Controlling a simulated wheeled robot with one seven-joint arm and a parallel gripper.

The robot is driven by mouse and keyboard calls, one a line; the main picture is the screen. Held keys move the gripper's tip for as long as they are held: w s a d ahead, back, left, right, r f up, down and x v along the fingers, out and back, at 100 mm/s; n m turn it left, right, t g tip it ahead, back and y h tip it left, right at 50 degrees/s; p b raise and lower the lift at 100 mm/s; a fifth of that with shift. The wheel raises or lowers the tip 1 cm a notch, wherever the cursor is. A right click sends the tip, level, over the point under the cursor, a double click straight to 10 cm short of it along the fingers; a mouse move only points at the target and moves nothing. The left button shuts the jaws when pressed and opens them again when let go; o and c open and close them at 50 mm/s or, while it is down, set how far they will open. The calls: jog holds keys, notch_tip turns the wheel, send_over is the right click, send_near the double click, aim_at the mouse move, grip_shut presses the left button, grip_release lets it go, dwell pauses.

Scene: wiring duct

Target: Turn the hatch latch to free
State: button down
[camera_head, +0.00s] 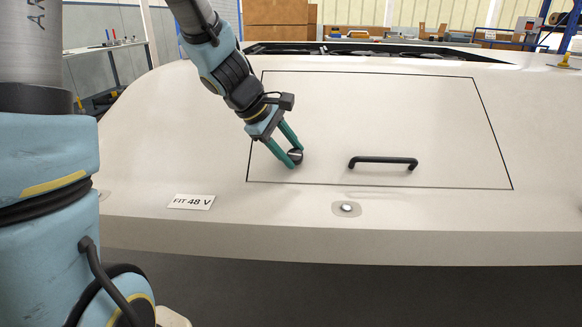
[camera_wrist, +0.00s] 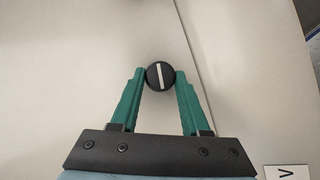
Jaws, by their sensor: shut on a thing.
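The latch (camera_wrist: 160,75) is a round black knob with a white line across its face. In the wrist view the line stands nearly upright, tilted slightly. The latch also shows in the head view (camera_head: 295,156) near the lower left corner of the hatch (camera_head: 390,115), a pale panel outlined by a dark seam. My gripper (camera_head: 291,157) has two green fingers, one on each side of the latch. In the wrist view the fingertips (camera_wrist: 159,78) touch the knob's sides and are shut on it. The hatch lies flush with the surface around it.
A black bar handle (camera_head: 383,160) stands on the hatch, right of the latch. A small silver button (camera_head: 346,208) lies below the seam. A label reading "FIT 48 V" (camera_head: 191,202) lies at lower left. A dark opening is behind the hatch.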

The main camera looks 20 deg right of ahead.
jog(key=shift+a+f+n+h+b, duration=0.15)
jog(key=shift+n+h+b, duration=0.15)
jog(key=shift+n+b, duration=0.4)
jog(key=shift+t+b, duration=0.3)
jog(key=shift+c, duration=1.9)
grip_release()
jog(key=p+v, duration=0.2)
jog(key=v, duration=0.8)
jog(key=shift+a+r+p, duration=0.2)
jog(key=shift+r+p, duration=0.15)
jog(key=shift+r, duration=0.05)
jog(key=shift+a, duration=0.1)
